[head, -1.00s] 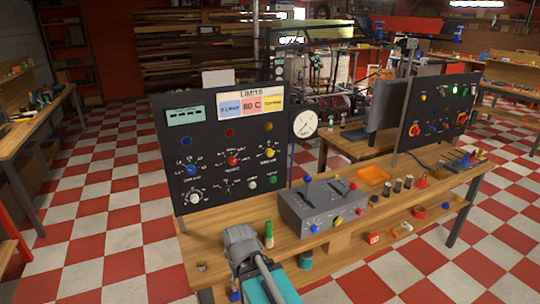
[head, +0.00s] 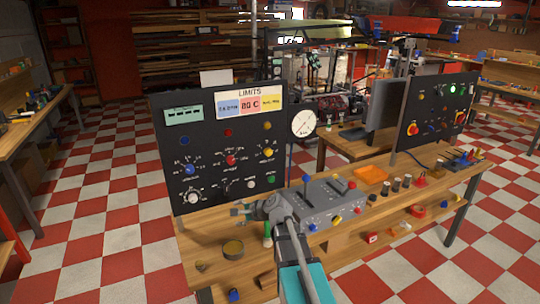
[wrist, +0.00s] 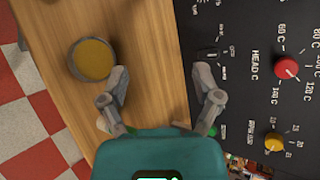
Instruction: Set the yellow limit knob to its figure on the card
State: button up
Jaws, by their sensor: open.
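The yellow limit knob (head: 268,152) sits at the right of the black panel (head: 217,140). It also shows at the lower right of the wrist view (wrist: 274,142), with a printed scale around it; its pointer setting is too small to read. The limits card (head: 249,103) is on the panel's top edge, with blue, red and yellow fields. The red field reads 80 C; the yellow field (head: 271,102) is not legible. My gripper (wrist: 160,72) is open and empty, over the bench in front of the panel's lower part, apart from the knob. It shows in the head view too (head: 237,210).
A red knob (wrist: 287,67) is close to the yellow one. Blue (head: 190,170) and white (head: 194,198) knobs are at left. A grey lever box (head: 330,203) stands right of my gripper. A round tin (wrist: 92,60) with a yellow top lies on the bench.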

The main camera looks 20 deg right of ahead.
jog(key=w+d+r+m+t+h, duration=0.1)
jog(key=w+d+r+m+t, duration=0.2)
jog(key=d+m, duration=0.2)
jog(key=w+d+r+m+t+h, duration=0.1)
jog(key=w+d+r+m+t, duration=0.1)
jog(key=w+d+r+m, duration=0.3)
jog(key=m+t+h, duration=0.3)
jog(key=m+h, duration=0.1)
jog(key=m, duration=0.5)
send_near(270, 153)
jog(key=s, duration=0.4)
jog(key=shift+w, duration=0.15)
jog(key=w, duration=1.3)
jog(key=shift+w+a, duration=0.25)
jog(key=shift+w, duration=0.05)
jog(key=shift+c, duration=0.2)
jog(key=c, duration=1.1)
jog(key=shift+d+r, duration=0.1)
jog(key=shift+d, duration=0.1)
jog(key=shift+a, duration=0.1)
